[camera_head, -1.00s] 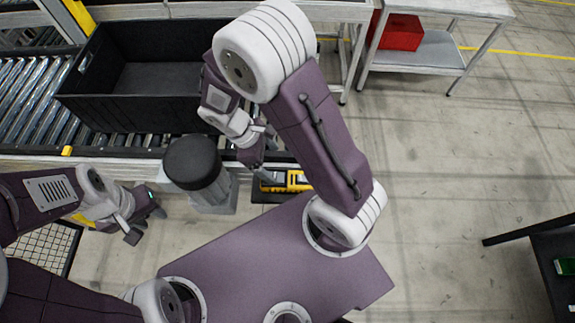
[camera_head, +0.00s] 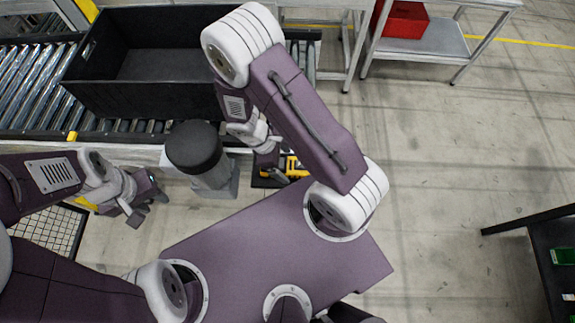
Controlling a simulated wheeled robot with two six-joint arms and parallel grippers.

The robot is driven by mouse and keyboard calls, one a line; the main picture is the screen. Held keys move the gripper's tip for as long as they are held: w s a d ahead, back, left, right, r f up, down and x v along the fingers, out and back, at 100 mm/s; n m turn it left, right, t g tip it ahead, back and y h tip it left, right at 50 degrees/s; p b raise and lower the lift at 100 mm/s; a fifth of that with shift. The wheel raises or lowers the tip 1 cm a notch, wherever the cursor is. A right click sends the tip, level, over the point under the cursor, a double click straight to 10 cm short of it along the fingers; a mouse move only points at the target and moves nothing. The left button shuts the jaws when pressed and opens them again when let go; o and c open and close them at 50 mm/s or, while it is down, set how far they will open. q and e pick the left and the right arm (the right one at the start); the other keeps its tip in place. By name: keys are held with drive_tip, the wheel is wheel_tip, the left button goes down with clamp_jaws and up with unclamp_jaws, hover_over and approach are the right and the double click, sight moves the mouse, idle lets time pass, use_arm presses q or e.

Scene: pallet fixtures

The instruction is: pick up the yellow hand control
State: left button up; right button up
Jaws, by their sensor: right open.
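The yellow hand control (camera_head: 294,166) lies in a small dark tray (camera_head: 262,181) beside the conveyor, partly hidden by my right arm. My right gripper (camera_head: 268,170) is just left of the yellow hand control, over the tray; it is open, and I see nothing between its fingers. My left gripper (camera_head: 147,207) is at the left, far from the hand control. Its fingers look apart, with nothing between them.
A large black bin (camera_head: 155,65) sits on the roller conveyor (camera_head: 30,92). A dark-topped grey post (camera_head: 195,150) stands between my grippers. A red box (camera_head: 402,24) is on a bench at the back. The right floor is clear up to a dark table (camera_head: 553,247).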

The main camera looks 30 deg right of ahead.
drive_tip(key=shift+w, duration=0.15)
drive_tip(key=shift+c, duration=1.2)
clamp_jaws()
drive_tip(key=shift+r, duration=0.15)
